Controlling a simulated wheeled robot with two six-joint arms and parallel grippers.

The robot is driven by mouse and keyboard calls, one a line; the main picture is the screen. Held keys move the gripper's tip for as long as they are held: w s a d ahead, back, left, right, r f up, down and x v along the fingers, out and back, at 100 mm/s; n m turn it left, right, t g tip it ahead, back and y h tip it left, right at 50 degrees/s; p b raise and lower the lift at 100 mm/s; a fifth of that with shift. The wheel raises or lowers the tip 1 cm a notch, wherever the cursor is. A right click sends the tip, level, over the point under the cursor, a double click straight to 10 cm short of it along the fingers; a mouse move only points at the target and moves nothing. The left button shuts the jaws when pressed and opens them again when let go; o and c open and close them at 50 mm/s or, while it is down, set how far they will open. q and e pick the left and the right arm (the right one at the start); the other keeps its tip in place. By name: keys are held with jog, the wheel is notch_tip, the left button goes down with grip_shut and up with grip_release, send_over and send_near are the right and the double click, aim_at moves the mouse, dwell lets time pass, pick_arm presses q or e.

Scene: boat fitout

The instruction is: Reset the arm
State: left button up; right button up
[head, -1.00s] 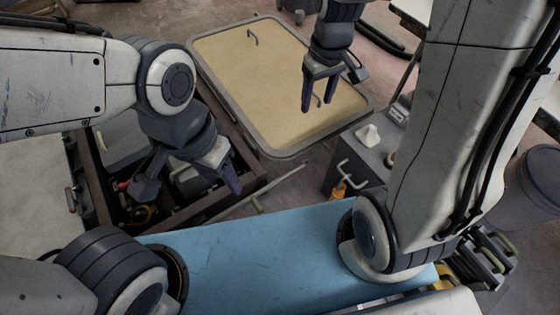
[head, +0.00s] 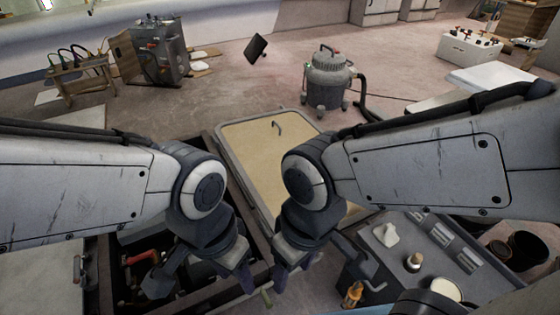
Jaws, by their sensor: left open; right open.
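My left gripper (head: 244,279) comes in from the left and hangs pointing down over the right part of a dark-framed open bay. It is open and I see nothing between its fingers. My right gripper (head: 290,272) comes in from the right and hangs close beside the left one, in front of the beige panel. It is open and its fingers look empty. The two grippers are near each other at the lower middle of the head view; I cannot tell the exact gap between them.
The grey-rimmed beige panel (head: 262,150) with a handle lies behind my grippers. The dark open bay (head: 105,290) is at lower left. A grey cart (head: 385,255) with small items stands at right. A shop vacuum (head: 327,80) stands behind. The floor beyond the panel is mostly clear.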

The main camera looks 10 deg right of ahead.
notch_tip(320, 180, up, 23)
jog(key=p, duration=2.2)
